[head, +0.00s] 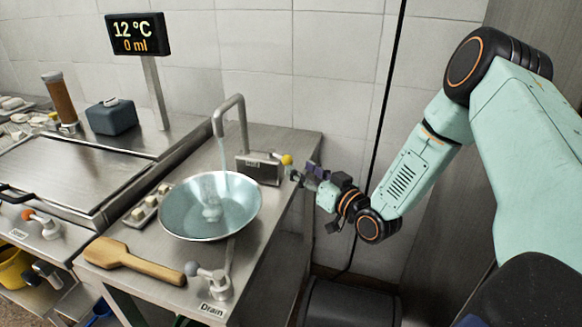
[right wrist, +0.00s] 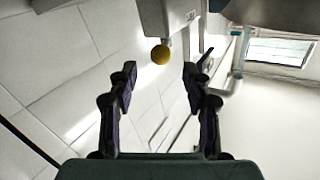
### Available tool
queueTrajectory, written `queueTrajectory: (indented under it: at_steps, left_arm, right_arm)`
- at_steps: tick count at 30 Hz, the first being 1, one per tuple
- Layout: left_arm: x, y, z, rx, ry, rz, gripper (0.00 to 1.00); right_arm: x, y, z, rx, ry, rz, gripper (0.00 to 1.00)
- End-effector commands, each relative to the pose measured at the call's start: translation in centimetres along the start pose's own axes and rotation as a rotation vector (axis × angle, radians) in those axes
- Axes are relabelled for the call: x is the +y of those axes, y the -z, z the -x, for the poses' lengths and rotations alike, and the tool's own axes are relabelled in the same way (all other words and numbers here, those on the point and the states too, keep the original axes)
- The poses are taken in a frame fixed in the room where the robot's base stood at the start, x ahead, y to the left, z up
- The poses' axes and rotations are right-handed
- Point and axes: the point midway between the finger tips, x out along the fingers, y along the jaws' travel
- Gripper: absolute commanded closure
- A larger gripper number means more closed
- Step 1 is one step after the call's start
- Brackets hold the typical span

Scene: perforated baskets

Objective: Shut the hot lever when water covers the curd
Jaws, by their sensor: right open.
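A steel bowl (head: 170,222) holds bluish water (head: 235,208) under the spout (head: 219,122), and a thin stream falls into it. A whitish patch (head: 211,212) shows where the stream lands; I cannot tell curd from splash. A yellow lever knob (head: 287,159) sticks out on the right of a metal box (head: 258,168) behind the bowl; its label is too small to read. My right gripper (head: 302,174) is open, close to the knob. In the right wrist view the yellow knob (right wrist: 160,54) lies beyond and between the open fingertips (right wrist: 159,72). My left gripper is out of view.
A display (head: 138,34) reads 12 °C and 0 ml. A wooden paddle (head: 135,260) and a grey-knobbed Drain lever (head: 210,277) are in front of the bowl. White cubes (head: 150,204) sit left of it. An orange-red-knobbed lever (head: 38,220) is far left.

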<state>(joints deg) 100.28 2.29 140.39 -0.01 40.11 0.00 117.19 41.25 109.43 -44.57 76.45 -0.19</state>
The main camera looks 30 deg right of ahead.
Motion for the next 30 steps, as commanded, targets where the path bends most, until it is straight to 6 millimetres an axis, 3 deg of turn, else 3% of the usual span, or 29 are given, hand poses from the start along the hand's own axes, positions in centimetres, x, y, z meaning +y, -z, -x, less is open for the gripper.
queueTrajectory:
  at_steps: [3, 13, 25, 30]
  left_arm:
    - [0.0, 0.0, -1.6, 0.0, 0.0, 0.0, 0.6]
    - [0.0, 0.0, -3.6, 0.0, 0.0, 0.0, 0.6]
    - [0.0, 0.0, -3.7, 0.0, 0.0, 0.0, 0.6]
    - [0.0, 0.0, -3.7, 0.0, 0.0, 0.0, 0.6]
  right_arm:
    - [0.0, -0.4, -1.7, 0.001, 0.003, 0.004, 0.51]
    - [0.0, -0.2, -4.9, 0.0, 0.001, 0.003, 0.51]
    - [0.0, -0.1, -5.4, -0.001, -0.001, -0.001, 0.51]
    - [0.0, -0.1, -5.4, -0.001, -0.001, 0.0, 0.63]
